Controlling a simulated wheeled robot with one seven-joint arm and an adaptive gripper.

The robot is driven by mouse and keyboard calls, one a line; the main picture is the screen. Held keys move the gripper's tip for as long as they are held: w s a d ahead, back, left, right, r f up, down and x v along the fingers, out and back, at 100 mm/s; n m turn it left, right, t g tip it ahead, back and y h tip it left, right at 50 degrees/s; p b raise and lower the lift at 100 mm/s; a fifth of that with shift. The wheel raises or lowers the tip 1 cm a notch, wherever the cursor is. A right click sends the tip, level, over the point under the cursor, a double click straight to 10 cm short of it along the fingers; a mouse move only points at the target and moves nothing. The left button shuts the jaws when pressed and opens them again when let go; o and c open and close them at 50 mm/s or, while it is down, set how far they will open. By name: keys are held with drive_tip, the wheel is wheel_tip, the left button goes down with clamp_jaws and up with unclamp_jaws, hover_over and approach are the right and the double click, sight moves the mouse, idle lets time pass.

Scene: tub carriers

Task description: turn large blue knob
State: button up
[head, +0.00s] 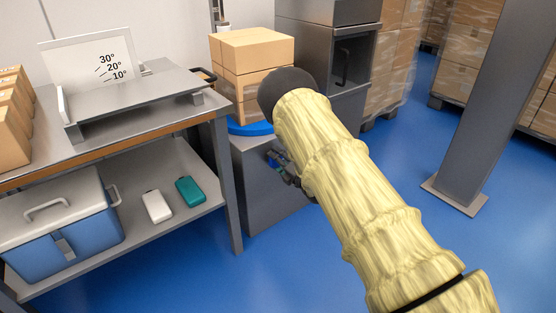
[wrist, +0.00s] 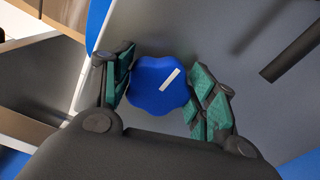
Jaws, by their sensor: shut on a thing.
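The large blue knob (wrist: 152,88) has a lobed rim and a white pointer line. It is on the face of a grey cabinet (wrist: 205,40). In the wrist view my gripper (wrist: 163,88) has its green-padded fingers on both sides of the knob, shut on it. The white line slants toward the upper right. In the head view my gripper (head: 281,166) is partly visible at the cabinet's front, and my arm hides the knob there.
A blue round turntable (head: 250,128) with cardboard boxes (head: 252,50) stands on the cabinet. To the left is a workbench (head: 120,140) with an angle-marked board (head: 98,66) and a blue cooler (head: 60,225) below. A grey post (head: 492,100) stands at right. Blue floor is clear in front.

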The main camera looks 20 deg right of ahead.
idle(0.5)
drive_tip(key=o, duration=1)
drive_tip(key=v, duration=1.2)
